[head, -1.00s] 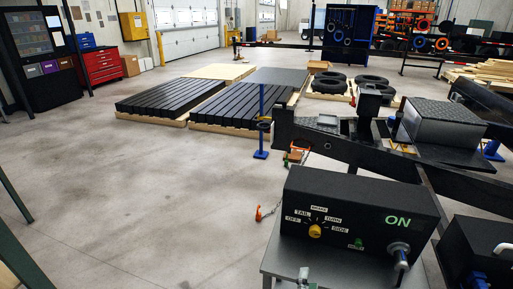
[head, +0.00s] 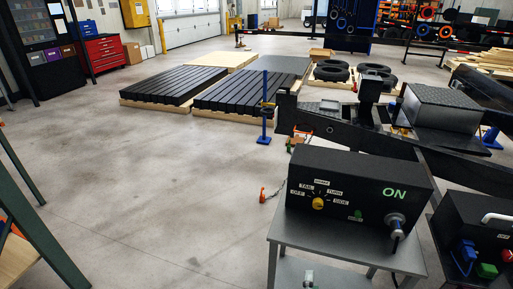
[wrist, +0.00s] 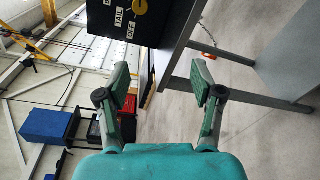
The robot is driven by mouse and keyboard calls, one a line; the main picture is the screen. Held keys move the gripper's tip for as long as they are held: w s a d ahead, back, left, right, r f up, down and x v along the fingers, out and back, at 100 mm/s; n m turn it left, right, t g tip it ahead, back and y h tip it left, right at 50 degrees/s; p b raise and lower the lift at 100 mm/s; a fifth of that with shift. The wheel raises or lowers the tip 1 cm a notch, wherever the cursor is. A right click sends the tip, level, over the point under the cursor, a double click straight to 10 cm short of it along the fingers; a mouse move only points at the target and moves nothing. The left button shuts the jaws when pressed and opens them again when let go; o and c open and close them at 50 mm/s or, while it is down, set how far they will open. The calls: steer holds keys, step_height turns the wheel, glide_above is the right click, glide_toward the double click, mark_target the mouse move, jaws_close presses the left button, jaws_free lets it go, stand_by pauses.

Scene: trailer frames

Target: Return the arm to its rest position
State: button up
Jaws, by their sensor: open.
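My gripper (wrist: 161,88) is open and empty in the wrist view, its two teal and grey fingers spread apart with floor and table showing between and beyond them. The black control box (head: 345,200) stands on a grey table (head: 330,238) in the head view. It has a yellow knob (head: 318,203) among white labels, a green switch and a lit green "ON". The box also shows, turned sideways, at the top of the wrist view (wrist: 108,20), beyond my fingers and apart from them.
A second black box (head: 475,235) with blue and green parts is at the right edge. A black trailer frame (head: 340,130) lies behind the table. A blue stand (head: 265,110) is left of it. A green post (head: 40,230) is at lower left. The floor (head: 150,190) between is open.

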steer(key=s+d+f+m+g+y, duration=0.15)
steer(key=s+m, duration=0.25)
steer(key=s, duration=0.8)
steer(key=s+f+m+g+y, duration=0.1)
steer(key=s+f+m+y, duration=0.2)
steer(key=s, duration=0.8)
steer(key=s+d+r+m, duration=0.1)
steer(key=s+r+m, duration=1.1)
steer(key=s, duration=0.4)
steer(key=shift+r+t, duration=0.45)
steer(key=shift+r, duration=0.25)
steer(key=shift+w, duration=0.1)
stand_by(1.0)
